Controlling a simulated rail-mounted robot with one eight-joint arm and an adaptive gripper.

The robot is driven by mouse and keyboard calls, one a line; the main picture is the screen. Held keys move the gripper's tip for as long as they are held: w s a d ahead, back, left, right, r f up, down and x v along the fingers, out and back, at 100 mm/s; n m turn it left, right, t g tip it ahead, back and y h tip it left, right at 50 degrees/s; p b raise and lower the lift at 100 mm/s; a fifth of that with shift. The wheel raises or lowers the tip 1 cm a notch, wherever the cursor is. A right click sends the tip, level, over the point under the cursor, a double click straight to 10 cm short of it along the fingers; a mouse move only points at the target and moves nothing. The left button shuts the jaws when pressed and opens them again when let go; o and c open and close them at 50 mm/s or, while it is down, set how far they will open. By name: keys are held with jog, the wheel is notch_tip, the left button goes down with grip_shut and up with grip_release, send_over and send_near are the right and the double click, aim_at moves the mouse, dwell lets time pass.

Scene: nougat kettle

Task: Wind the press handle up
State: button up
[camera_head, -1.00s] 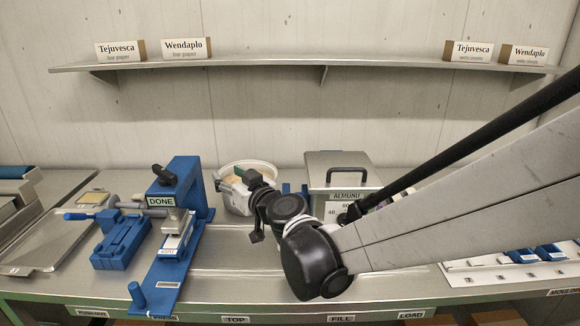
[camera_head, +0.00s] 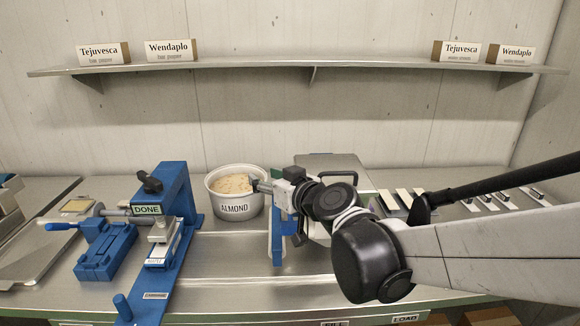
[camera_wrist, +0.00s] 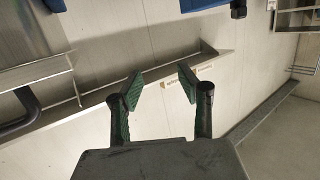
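The blue press (camera_head: 178,190) stands left of centre in the head view, with a "DONE" sign on it. A black knob-like handle (camera_head: 151,184) sits at its top. A small pale block marked with a label (camera_head: 160,233) stands under it. A blue-ended grey bar (camera_head: 60,226) points left from the neighbouring blue fixture. I cannot tell for sure which part is the press handle. My gripper (camera_head: 262,186) is right of the press, by the right rim of the almond tub, apart from the press. In the wrist view its green fingers (camera_wrist: 161,84) are apart with nothing between them.
The white almond tub (camera_head: 235,207) stands between the press and my gripper. A lidded steel box (camera_head: 333,165) is behind my arm. A shelf (camera_head: 310,66) with several small signs runs along the wall. The bench front around the middle is clear.

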jog(key=n+g+y+p, duration=0.2)
jog(key=n+y, duration=0.2)
jog(key=y, duration=0.1)
send_near(139, 172)
jog(key=x, duration=0.2)
jog(key=p+x, duration=0.1)
jog(key=x, duration=0.1)
jog(key=p+x, duration=0.1)
jog(key=x, duration=0.2)
jog(key=shift+w+d+f, duration=0.1)
jog(key=shift+w+f, duration=0.1)
jog(key=shift+f, duration=0.15)
grip_shut()
